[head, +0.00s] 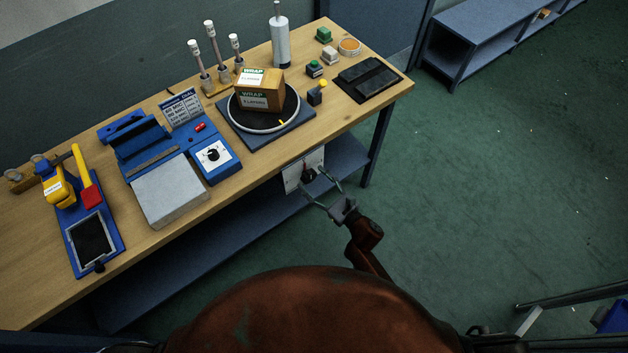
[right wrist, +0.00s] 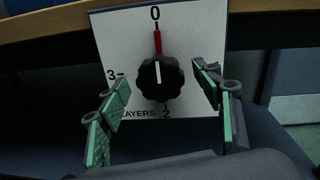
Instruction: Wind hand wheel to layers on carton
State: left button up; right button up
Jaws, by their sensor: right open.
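The hand wheel (right wrist: 160,79) is a black lobed knob on a white panel (right wrist: 110,40) under the table's front edge. Its white line points up towards the 0 and a red mark. A 3 shows at left, a 2 below and "LAYERS" at lower left; the right side is partly covered by a finger. My right gripper (right wrist: 165,84) is open, its green-padded fingers on either side of the knob, apart from it. The head view shows the gripper (head: 316,184) at the panel. The carton (head: 262,92) bears "WRAP" and layers labels; its number is too small to read.
The carton stands on a round turntable (head: 237,119) on the wooden table (head: 225,205). A blue sealer with a dial (head: 213,156), white-capped posts, a film roll (head: 280,40) and a black pad (head: 368,80) share the tabletop.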

jog(key=shift+c, duration=0.6)
jog(key=c, duration=1)
jog(key=shift+c, duration=0.2)
